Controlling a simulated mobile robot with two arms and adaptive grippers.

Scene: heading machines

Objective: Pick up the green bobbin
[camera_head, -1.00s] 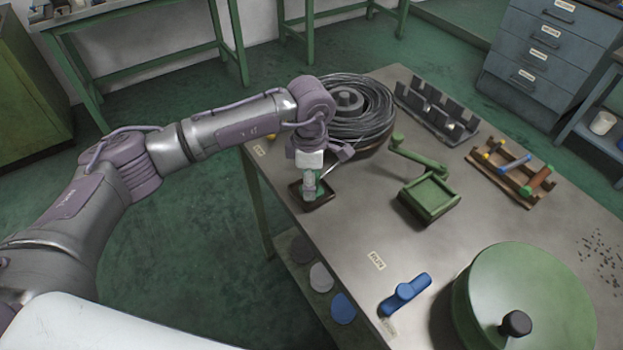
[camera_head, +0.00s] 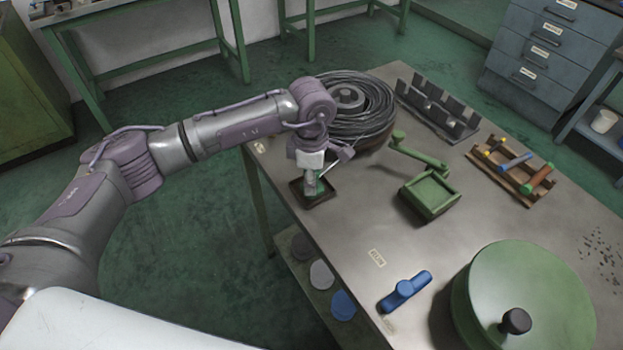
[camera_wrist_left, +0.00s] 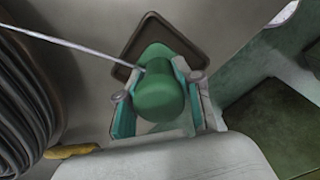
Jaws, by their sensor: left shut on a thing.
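The green bobbin (camera_wrist_left: 160,92) is between the two fingers of my left gripper (camera_wrist_left: 160,112) in the left wrist view. The gripper is shut on it, with a finger against each side. In the head view my left gripper (camera_head: 311,190) points down over a small dark square tray (camera_head: 322,201) near the table's left edge, and the bobbin is mostly hidden there. The tray also shows behind the bobbin in the left wrist view (camera_wrist_left: 190,42). I cannot tell whether the bobbin touches the tray. My right gripper is not in view.
A coil of dark wire (camera_head: 370,110) stands close beside the gripper. A thin rod (camera_wrist_left: 60,40) passes near the bobbin. A green crank box (camera_head: 430,196), a blue handle (camera_head: 405,291), a large green drum (camera_head: 520,290) and a wooden rack (camera_head: 512,172) stand on the table (camera_head: 350,225).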

